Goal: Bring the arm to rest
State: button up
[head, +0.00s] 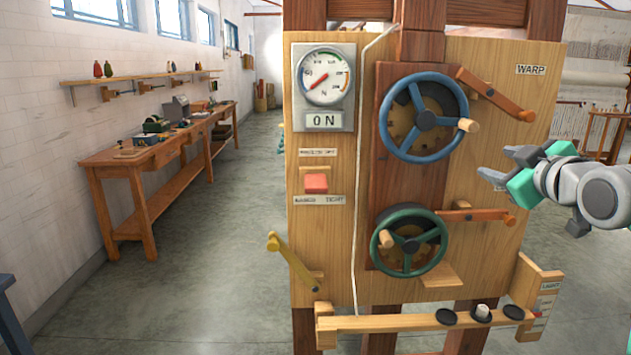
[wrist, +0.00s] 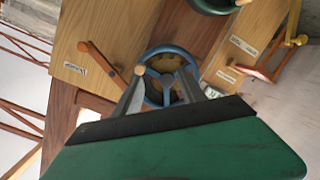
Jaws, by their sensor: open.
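My gripper (head: 503,164) is at the right of the head view, in front of the wooden panel (head: 560,80) and pointing left toward it. It is open, with nothing between its fingers. In the wrist view its two grey fingers stand apart, and the blue handwheel (wrist: 163,72) shows beyond and between them. In the head view the blue handwheel (head: 423,117) is left of my gripper, with clear space between them. The green handwheel (head: 409,240) is below it. My arm reaches in from the right edge.
The panel carries a gauge (head: 325,75) over an "ON" sign, a red button (head: 316,183), wooden levers (head: 496,94) and a lower rail (head: 400,321) with dark knobs. A workbench (head: 150,155) runs along the left wall. The floor between is clear.

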jog(key=s+a+f+m+g+p, duration=0.35)
jog(key=a+f+g+p, duration=0.25)
jog(key=a+f+p, duration=0.45)
jog(key=s+a+f+m+g+p, duration=0.2)
jog(key=s+f, duration=0.4)
jog(key=s, duration=0.3)
jog(key=s+a+f+m+g+p, duration=0.2)
jog(key=s+a+f+g+p, duration=0.1)
jog(key=s+a+f+g, duration=0.2)
jog(key=s+a+f, duration=0.2)
jog(key=s, duration=0.2)
jog(key=shift+w+r+m, duration=0.1)
jog(key=shift+m, duration=0.15)
